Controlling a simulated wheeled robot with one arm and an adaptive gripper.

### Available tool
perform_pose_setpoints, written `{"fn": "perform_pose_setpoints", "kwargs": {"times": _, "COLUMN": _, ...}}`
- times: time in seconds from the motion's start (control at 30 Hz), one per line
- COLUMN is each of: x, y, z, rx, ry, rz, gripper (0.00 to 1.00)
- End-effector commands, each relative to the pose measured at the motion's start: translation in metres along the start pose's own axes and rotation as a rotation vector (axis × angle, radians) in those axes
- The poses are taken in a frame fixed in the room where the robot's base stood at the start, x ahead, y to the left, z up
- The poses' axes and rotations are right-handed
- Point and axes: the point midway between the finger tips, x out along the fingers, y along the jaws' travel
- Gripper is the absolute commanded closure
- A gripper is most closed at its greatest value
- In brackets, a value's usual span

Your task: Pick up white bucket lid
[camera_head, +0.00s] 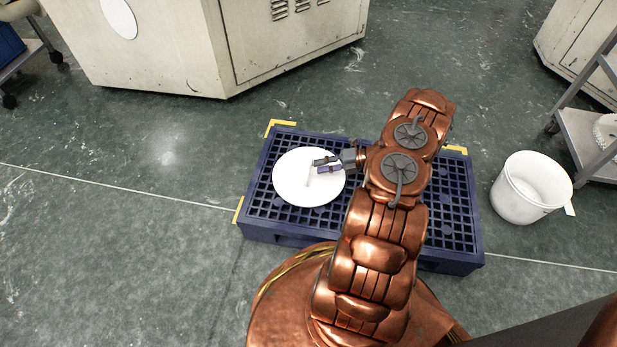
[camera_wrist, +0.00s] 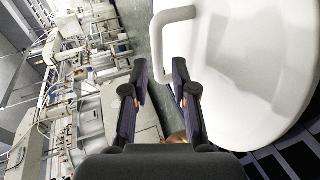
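The white bucket lid (camera_head: 293,190) is a round white disc lying on the left part of a dark blue grated pallet (camera_head: 257,212). It has a raised white bar handle (camera_wrist: 156,55), which shows at the top of the wrist view, with the broad lid surface (camera_wrist: 240,70) to its right. My gripper (camera_head: 318,164) is over the lid's upper right part, close to the handle. In the wrist view my gripper (camera_wrist: 160,68) has its two dark fingers apart, with the handle's near end lined up between the tips. I cannot tell whether they touch it.
A white bucket (camera_head: 530,190) stands on the floor right of the pallet. A grey shelf cart (camera_head: 590,140) is at the right edge. A large cream cabinet (camera_head: 200,45) stands behind. Yellow corner marks (camera_head: 281,123) edge the pallet.

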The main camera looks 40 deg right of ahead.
Motion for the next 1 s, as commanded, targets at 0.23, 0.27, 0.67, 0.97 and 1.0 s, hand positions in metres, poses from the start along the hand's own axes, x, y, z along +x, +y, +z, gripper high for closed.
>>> {"fn": "perform_pose_setpoints", "kwargs": {"times": 0.23, "x": 0.029, "y": -0.001, "z": -0.001, "rx": -0.001, "ry": 0.003, "rz": -0.001, "gripper": 0.73}}
{"fn": "perform_pose_setpoints", "kwargs": {"times": 0.27, "x": 0.033, "y": 0.000, "z": -0.001, "rx": -0.001, "ry": 0.003, "rz": 0.000, "gripper": 0.73}}
{"fn": "perform_pose_setpoints", "kwargs": {"times": 0.67, "x": 0.049, "y": 0.003, "z": 0.000, "rx": -0.002, "ry": 0.001, "rz": 0.000, "gripper": 0.73}}
{"fn": "perform_pose_setpoints", "kwargs": {"times": 0.97, "x": 0.049, "y": 0.003, "z": 0.000, "rx": -0.002, "ry": 0.001, "rz": 0.000, "gripper": 0.99}}
{"fn": "perform_pose_setpoints", "kwargs": {"times": 1.0, "x": 0.049, "y": 0.003, "z": 0.000, "rx": -0.002, "ry": 0.001, "rz": 0.000, "gripper": 1.00}}
